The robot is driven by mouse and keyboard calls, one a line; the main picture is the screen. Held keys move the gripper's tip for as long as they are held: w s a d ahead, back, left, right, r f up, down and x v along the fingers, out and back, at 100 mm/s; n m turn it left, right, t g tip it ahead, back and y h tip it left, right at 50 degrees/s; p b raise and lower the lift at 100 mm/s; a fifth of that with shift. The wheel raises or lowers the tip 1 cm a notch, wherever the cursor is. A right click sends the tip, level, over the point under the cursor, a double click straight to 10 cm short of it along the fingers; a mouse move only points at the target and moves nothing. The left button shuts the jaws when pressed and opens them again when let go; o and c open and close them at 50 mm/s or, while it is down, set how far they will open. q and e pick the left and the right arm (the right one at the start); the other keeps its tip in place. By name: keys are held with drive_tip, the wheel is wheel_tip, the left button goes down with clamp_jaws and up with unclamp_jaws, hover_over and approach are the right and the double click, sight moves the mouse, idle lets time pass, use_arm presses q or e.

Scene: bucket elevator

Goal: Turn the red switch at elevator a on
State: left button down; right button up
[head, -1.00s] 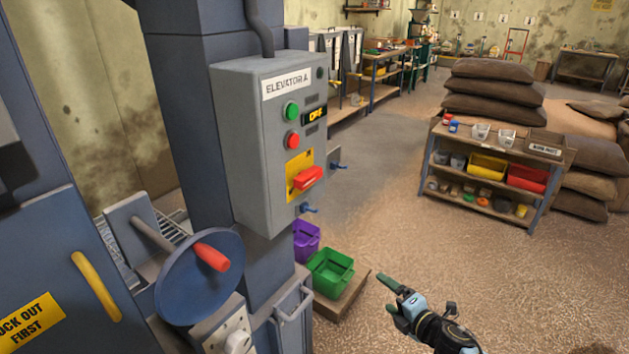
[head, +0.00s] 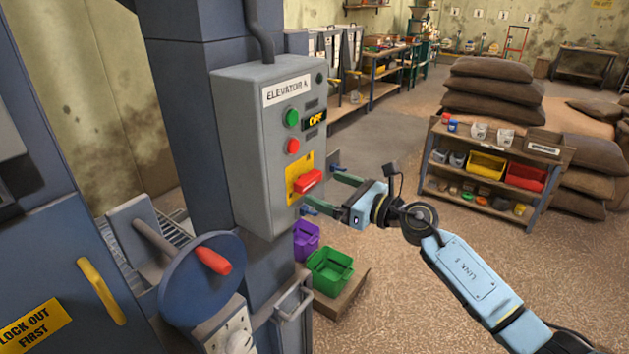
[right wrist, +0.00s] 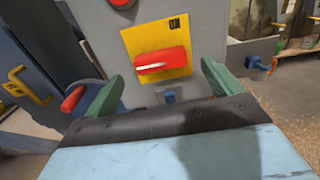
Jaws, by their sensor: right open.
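The grey control box labelled ELEVATOR A (head: 257,150) is fixed to a blue-grey column. Its red switch (head: 308,181) sits on a yellow plate (head: 293,168) low on the front face, and the display above reads OFF. In the right wrist view the red switch (right wrist: 161,61) lies roughly level on its yellow plate (right wrist: 137,40), ahead of the fingers. My right gripper (head: 320,190) is open, its green fingers spread to either side of the switch. The fingertips look short of it, with no contact visible. My left gripper is not in view.
A green button (head: 291,118) and a red button (head: 293,146) are above the switch. A blue hand wheel with a red handle (head: 213,260) stands at lower left.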

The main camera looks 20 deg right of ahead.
sight(313, 183)
drive_tip(key=shift+x, duration=2.3)
drive_tip(key=c, duration=1)
